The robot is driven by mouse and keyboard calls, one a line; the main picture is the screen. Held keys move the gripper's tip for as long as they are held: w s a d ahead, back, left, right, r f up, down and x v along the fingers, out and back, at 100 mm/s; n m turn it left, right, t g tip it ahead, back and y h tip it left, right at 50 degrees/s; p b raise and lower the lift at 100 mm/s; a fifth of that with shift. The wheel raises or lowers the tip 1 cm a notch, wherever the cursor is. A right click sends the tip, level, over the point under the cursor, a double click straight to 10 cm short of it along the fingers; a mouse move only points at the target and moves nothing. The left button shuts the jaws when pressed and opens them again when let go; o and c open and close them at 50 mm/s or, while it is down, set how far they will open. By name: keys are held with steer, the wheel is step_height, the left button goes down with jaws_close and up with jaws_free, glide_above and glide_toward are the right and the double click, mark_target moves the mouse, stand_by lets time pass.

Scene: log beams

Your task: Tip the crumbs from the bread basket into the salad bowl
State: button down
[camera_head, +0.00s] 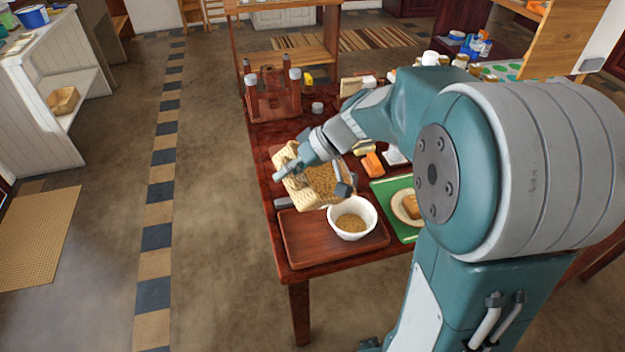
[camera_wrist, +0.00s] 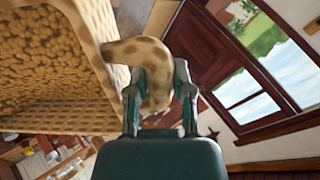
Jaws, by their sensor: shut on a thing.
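The bread basket (camera_head: 300,190) is a pale woven basket with brown crumbs inside. It is tilted and held in the air above the left rear part of the wooden tray. In the wrist view the basket (camera_wrist: 60,115) fills the left side, with its crumb-covered inside showing. My gripper (camera_wrist: 155,90) is shut on the basket's curved handle. In the head view my gripper (camera_head: 288,170) is at the basket's upper left side. The white salad bowl (camera_head: 371,212) stands upright on the tray, just right of and below the basket, with brown crumbs (camera_head: 351,223) in it.
The brown wooden tray (camera_head: 300,245) lies on the dark red table (camera_head: 262,150). A green tray (camera_head: 379,190) with a plate of bread (camera_head: 408,206) is to the right. A wooden bottle rack (camera_head: 272,100) stands behind. Open floor lies left of the table.

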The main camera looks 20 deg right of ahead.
steer(key=shift+d+r, duration=0.15)
steer(key=shift+d, duration=0.05)
steer(key=shift+s+d+r+y, duration=0.15)
steer(key=shift+d+r+y, duration=0.15)
steer(key=shift+d+y, duration=0.1)
steer(key=shift+d, duration=0.1)
stand_by(0.6)
steer(key=shift+s+d+r+y, duration=0.1)
steer(key=shift+d+r+y, duration=0.25)
steer(key=shift+d+y, duration=0.1)
steer(key=shift+d, duration=0.15)
steer(key=shift+s+d+r+y, duration=0.15)
steer(key=shift+d+r+y, duration=0.15)
steer(key=shift+d, duration=0.2)
steer(key=shift+d, duration=0.15)
stand_by(0.5)
